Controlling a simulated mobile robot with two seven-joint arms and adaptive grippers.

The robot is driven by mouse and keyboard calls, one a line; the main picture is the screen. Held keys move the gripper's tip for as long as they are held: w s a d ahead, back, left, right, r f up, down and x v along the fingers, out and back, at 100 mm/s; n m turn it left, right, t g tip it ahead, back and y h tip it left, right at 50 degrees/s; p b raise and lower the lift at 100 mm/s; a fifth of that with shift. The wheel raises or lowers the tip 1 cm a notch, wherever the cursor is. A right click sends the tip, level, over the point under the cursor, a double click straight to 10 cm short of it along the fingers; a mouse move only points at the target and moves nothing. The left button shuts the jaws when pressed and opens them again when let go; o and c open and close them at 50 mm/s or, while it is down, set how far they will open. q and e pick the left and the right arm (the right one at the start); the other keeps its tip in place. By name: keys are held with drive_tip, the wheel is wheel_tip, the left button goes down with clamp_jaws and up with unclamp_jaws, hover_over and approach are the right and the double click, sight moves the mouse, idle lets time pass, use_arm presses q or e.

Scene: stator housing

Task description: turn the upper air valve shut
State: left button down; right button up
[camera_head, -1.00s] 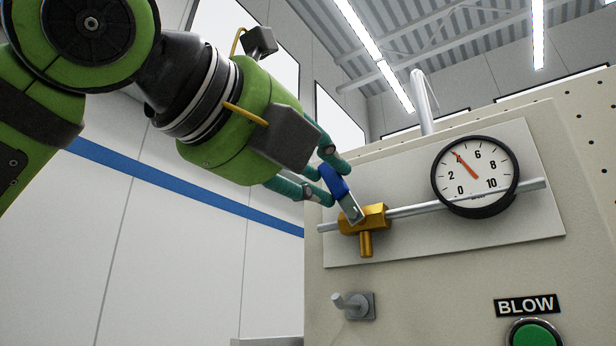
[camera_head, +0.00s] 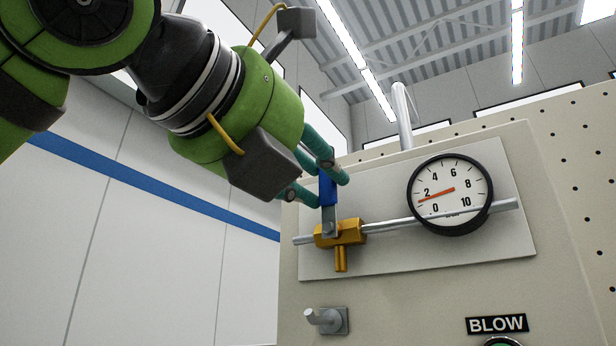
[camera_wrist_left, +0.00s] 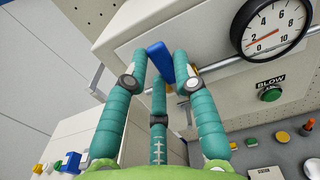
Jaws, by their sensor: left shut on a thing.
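The upper air valve has a brass body (camera_head: 340,233) on a horizontal metal pipe, with a short brass outlet pointing down. Its blue lever handle (camera_head: 327,189) stands nearly upright above the body, across the pipe. My left gripper (camera_head: 332,187) is shut on the blue handle. The handle also shows in the left wrist view (camera_wrist_left: 160,64), between the teal fingers (camera_wrist_left: 163,85). The round gauge (camera_head: 449,195) on the pipe has its red needle a little below 2. My right gripper is in neither view.
A grey stub fitting (camera_head: 327,320) sticks out of the panel below the valve. A BLOW label (camera_head: 497,324) sits above a green button at lower right; the button (camera_wrist_left: 271,94) shows better in the left wrist view. A vertical pipe (camera_head: 401,115) rises behind the panel.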

use_arm(q)
drive_tip(key=shift+d+f, duration=0.1)
drive_tip(key=shift+f, duration=0.1)
drive_tip(key=c, duration=1)
unclamp_jaws()
drive_tip(key=shift+r, duration=0.1)
drive_tip(key=v, duration=1.2)
